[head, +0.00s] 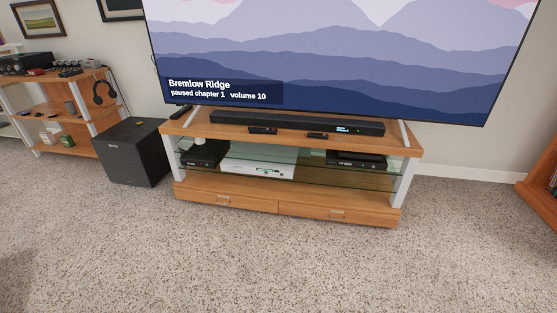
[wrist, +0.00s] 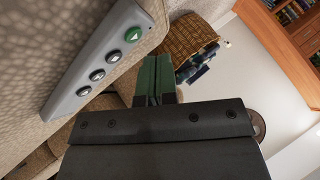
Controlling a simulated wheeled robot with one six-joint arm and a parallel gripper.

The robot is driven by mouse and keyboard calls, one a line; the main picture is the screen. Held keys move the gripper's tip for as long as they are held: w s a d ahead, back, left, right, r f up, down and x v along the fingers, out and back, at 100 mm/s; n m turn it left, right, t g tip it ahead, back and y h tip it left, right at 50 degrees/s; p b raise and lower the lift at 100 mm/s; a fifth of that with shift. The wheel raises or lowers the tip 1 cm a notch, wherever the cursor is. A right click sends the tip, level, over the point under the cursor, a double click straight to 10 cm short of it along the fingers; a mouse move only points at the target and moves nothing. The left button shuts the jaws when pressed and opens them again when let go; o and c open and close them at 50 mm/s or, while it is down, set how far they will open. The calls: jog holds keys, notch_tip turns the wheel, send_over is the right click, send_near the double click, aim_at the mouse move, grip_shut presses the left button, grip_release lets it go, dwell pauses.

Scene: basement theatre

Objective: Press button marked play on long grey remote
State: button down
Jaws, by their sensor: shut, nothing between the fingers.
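The long grey remote (wrist: 72,88) lies on a beige textured surface at the upper left of the wrist view. Its green button (wrist: 134,34) bears a light triangle, the play mark, and sits near the remote's upper end. Several dark round buttons run down from it in a row. My gripper (wrist: 157,62) is shut and empty, with green fingertips to the right of the remote and apart from it in the picture. The wrist view does not make the depth between them clear. Neither the grey remote nor my gripper shows in the head view.
The television (head: 330,55) reads "Bremlow Ridge, paused chapter 1, volume 10". Two dark remotes, a left one (head: 262,131) and a right one (head: 318,135), lie before the soundbar (head: 290,122). A wicker basket (wrist: 188,38) and bookshelf (wrist: 285,40) show beyond my gripper. Carpet ahead is clear.

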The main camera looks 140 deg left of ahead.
jog(key=shift+r+p, duration=1)
jog(key=shift+r, duration=1.8)
jog(key=shift+r+p, duration=0.55)
jog(key=shift+r, duration=0.65)
jog(key=s+a+r+m+g+h+p, duration=0.15)
jog(key=s+a+r+p, duration=0.4)
jog(key=r, duration=0.75)
jog(key=s+a+r+m+h+p, duration=0.1)
jog(key=s+a+r+h+p, duration=0.1)
jog(key=r+p, duration=0.85)
jog(key=s+a+r+m+t+h+p, duration=0.1)
jog(key=s+r+p, duration=0.4)
jog(key=r, duration=0.3)
jog(key=s+a+r+m+t+h+p, duration=0.1)
jog(key=s+r+h+p, duration=0.1)
jog(key=s+r+p, duration=0.3)
jog(key=s+a+r+m+t+h+p, duration=0.1)
jog(key=s+r+p, duration=0.4)
jog(key=r, duration=0.7)
jog(key=shift+a+m+h+p, duration=0.4)
jog(key=shift+m+h+p, duration=0.1)
jog(key=shift+h, duration=0.25)
